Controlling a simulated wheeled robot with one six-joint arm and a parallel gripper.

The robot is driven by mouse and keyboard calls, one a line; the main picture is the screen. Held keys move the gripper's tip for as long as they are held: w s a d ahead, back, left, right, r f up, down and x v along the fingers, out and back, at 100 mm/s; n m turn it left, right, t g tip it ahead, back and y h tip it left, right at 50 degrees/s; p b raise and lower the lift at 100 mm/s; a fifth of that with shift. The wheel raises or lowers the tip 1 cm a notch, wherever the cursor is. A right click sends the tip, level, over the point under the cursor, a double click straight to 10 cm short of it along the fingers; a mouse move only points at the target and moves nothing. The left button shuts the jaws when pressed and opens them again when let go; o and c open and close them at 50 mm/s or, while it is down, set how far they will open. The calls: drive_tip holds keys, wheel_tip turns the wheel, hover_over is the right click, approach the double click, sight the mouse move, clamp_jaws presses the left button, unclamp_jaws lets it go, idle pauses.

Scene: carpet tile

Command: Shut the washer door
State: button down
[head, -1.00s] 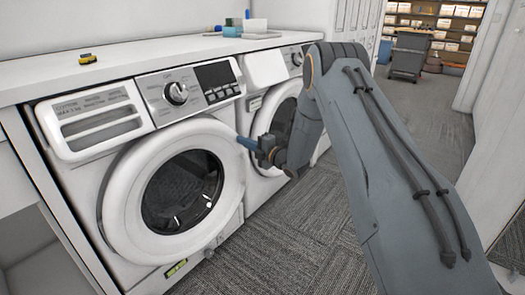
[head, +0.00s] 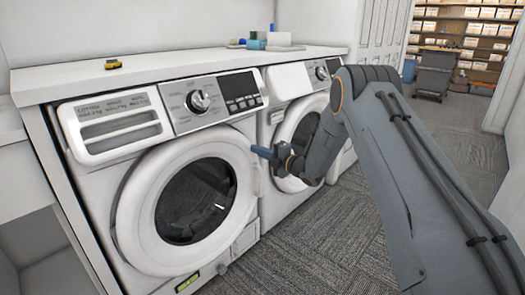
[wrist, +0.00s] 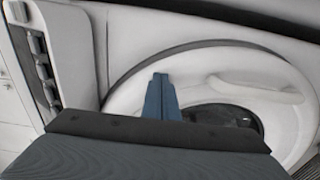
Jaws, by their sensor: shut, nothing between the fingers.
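The near washer (head: 85,165) has a round white door (head: 140,215) with a dark glass centre. The door lies against or very near the washer front; I cannot tell whether a narrow gap remains. My gripper (head: 256,150) is shut and empty, its blue fingers pointing left beside the upper right edge of this door. I cannot tell whether they touch it. In the wrist view the shut fingers (wrist: 162,88) lie in front of a white door ring (wrist: 215,62) with a recess in its rim and dark glass, partly hidden by my gripper body.
A second washer (head: 292,82) stands to the right, partly behind my arm. The white counter (head: 170,72) above holds a small yellow toy (head: 112,64) and blue and white containers (head: 257,40). Grey carpet (head: 320,245) is clear in front. A grey bin (head: 434,72) stands far back.

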drive_tip(key=p+v, duration=0.2)
drive_tip(key=v, duration=1.2)
wheel_tip(320, 180, up, 6)
drive_tip(key=m+h, duration=0.6)
drive_tip(key=s+d+r+m+g+h, duration=0.25)
drive_tip(key=s+m+h, duration=0.25)
drive_tip(key=s+m, duration=0.3)
drive_tip(key=s+a+r+m+g+h, duration=0.15)
drive_tip(key=s+m+g, duration=0.4)
drive_tip(key=s, duration=1.45)
drive_tip(key=s+r+m+g, duration=0.2)
drive_tip(key=s+m+g, duration=0.3)
drive_tip(key=s, duration=1.6)
drive_tip(key=d+r+m+t+p, duration=0.1)
drive_tip(key=d+r+m+p, duration=0.2)
drive_tip(key=d+r+p, duration=0.5)
drive_tip(key=d+h+p, duration=0.1)
drive_tip(key=p, duration=0.8)
drive_tip(key=shift+w, duration=0.2)
drive_tip(key=c, duration=2.5)
unclamp_jaws()
drive_tip(key=shift+a+r, duration=0.1)
